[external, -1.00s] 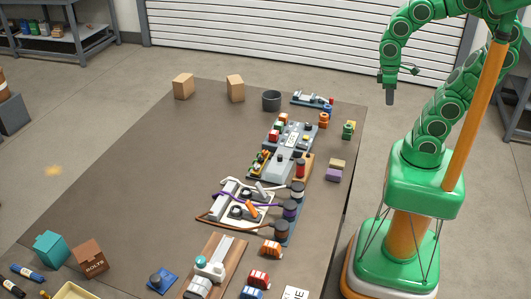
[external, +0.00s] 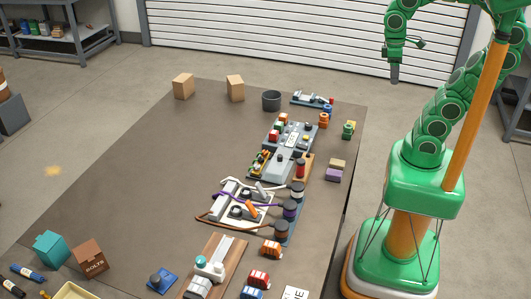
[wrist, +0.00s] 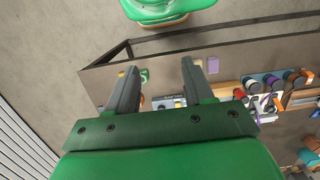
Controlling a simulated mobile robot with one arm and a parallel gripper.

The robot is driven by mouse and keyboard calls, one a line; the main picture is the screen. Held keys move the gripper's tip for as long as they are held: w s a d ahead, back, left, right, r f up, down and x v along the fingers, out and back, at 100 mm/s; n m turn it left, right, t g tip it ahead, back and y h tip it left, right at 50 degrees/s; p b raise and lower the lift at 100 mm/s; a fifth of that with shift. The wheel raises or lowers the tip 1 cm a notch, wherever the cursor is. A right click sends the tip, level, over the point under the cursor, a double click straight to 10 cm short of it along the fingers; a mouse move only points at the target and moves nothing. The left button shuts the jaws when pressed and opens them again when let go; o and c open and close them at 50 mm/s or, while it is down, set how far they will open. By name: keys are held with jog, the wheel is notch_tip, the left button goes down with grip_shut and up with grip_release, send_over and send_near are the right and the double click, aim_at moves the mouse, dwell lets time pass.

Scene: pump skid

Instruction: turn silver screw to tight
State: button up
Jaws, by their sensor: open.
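My gripper (external: 394,75) is raised in the air beyond the right edge of the table, well apart from everything on it. In the wrist view my gripper (wrist: 160,68) shows two dark fingers spread apart with nothing between them. A grey assembly (external: 283,163) with small fittings lies on the right part of the table. A silver screw cannot be made out clearly in either view; the parts are too small. In the wrist view the fingers and palm hide part of the table items.
The brown table (external: 130,165) has wide free room on its left. A dark cup (external: 271,100) and cardboard boxes (external: 183,86) stand at its back. A white board with cables (external: 232,212), colored blocks (external: 334,174) and a wooden board (external: 226,255) lie along the right side.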

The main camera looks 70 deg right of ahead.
notch_tip(320, 180, up, 9)
jog(key=w+a+r+n, duration=0.2)
jog(key=w, duration=0.6)
jog(key=w+a+r+n, duration=0.2)
jog(key=w+a, duration=0.1)
jog(key=w, duration=0.6)
jog(key=n+t, duration=0.2)
jog(key=n, duration=0.6)
send_over(257, 167)
notch_tip(257, 167, down, 5)
jog(key=shift+f, duration=0.1)
jog(key=shift+f, duration=0.25)
notch_tip(257, 167, down, 39)
jog(key=shift+f, duration=0.1)
